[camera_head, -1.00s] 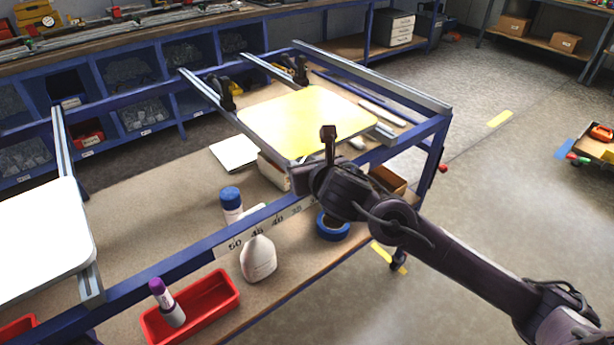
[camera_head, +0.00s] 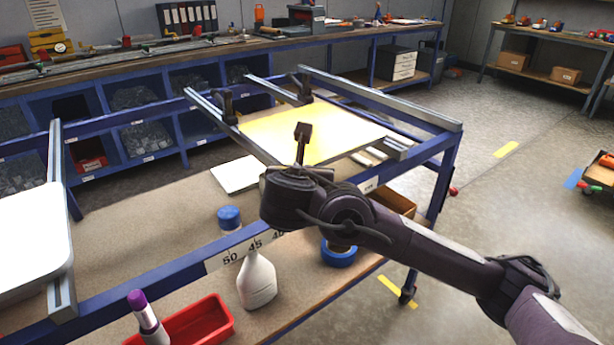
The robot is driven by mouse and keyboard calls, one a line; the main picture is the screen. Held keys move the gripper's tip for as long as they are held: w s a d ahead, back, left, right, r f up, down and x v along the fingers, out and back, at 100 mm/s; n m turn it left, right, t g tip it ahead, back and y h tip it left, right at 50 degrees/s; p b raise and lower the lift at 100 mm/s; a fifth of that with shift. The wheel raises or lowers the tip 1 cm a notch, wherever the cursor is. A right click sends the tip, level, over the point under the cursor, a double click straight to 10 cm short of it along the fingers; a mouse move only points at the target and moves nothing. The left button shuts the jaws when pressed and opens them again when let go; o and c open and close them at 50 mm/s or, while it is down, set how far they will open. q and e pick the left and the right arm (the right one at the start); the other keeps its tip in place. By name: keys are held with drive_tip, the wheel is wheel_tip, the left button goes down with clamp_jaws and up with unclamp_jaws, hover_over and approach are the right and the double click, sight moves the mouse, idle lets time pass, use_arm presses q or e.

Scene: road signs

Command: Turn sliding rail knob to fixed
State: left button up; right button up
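Two aluminium rails of a blue-framed table carry black clamp-like fittings, one on the left rail (camera_head: 226,104) and one on the right rail (camera_head: 303,86). The knob is too small to make out, and I cannot tell its setting. A yellow sign plate (camera_head: 345,130) lies across the frame. My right gripper (camera_head: 303,131) points up in front of the plate, nearer to me than the fittings and apparently apart from them. It shows as a narrow dark shape, so its finger opening cannot be read. My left gripper is not in view.
A white plate (camera_head: 30,240) lies on rails at the left. A blue workbench with bins (camera_head: 140,136) stands behind.

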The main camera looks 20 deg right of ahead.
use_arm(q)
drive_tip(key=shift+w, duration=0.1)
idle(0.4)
use_arm(e)
drive_tip(key=o, duration=1)
drive_tip(key=shift+s, duration=0.1)
drive_tip(key=shift+s+a+r, duration=0.2)
drive_tip(key=shift+s+a, duration=0.05)
drive_tip(key=shift+s, duration=0.05)
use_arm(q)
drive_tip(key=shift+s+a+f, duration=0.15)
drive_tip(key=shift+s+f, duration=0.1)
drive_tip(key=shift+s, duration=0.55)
use_arm(e)
drive_tip(key=v, duration=0.6)
drive_tip(key=shift+s, duration=0.4)
drive_tip(key=shift+a+r, duration=0.1)
drive_tip(key=shift+a, duration=0.05)
